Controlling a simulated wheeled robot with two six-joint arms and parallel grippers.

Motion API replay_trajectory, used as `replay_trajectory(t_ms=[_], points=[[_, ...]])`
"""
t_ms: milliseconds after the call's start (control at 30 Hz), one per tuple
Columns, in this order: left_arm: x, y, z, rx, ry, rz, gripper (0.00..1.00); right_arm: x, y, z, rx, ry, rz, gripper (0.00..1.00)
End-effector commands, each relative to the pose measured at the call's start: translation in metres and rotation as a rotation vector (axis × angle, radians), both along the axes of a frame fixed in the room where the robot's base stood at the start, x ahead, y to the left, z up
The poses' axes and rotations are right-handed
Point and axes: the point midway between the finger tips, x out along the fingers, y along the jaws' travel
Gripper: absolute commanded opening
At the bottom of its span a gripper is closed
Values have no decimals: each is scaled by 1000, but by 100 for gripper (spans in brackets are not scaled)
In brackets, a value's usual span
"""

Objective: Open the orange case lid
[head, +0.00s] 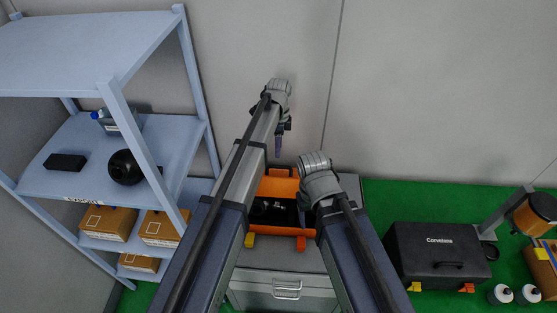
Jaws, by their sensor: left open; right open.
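The orange case (270,228) sits on a grey drawer cabinet in the middle of the head view, partly covered by both my arms. Its orange lid (280,184) stands raised at the back, and the dark interior with some small items shows in front of it. Yellow and orange latches hang at the front edge. My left gripper (278,147) is open and points down above and behind the lid, apart from it in the picture. My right gripper (302,217) is open, over the right part of the case and mostly hidden by its wrist; I cannot tell whether it touches anything.
A closed black case (438,252) sits on the green surface (400,203) at the right, near white bottles (501,294). A wall (430,100) rises behind.

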Motion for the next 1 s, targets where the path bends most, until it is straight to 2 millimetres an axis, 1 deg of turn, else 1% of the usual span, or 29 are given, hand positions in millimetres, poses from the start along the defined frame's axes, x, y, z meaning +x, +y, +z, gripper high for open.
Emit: replay_trajectory(t_ms=[167, 267, 600, 700, 833, 1000], points=[[0, 0, -11, 0, -1, 0, 47, 0, 0, -11, -1, 0, 5, 65], [-1, 0, -21, 0, -1, 0, 47, 0, 0, -21, 0, 0, 10, 65], [-5, 0, -65, 0, -1, 0, 47, 1, 0, -64, -2, 0, 23, 65], [-5, 0, -73, 0, -1, 0, 47, 1, 0, -73, -1, -1, 22, 65], [-6, 0, -78, 0, -1, 0, 47, 1, 0, -78, -1, -2, 21, 65], [-6, 0, -77, 0, -1, 0, 47, 1, 0, -77, 0, -1, 21, 65]])
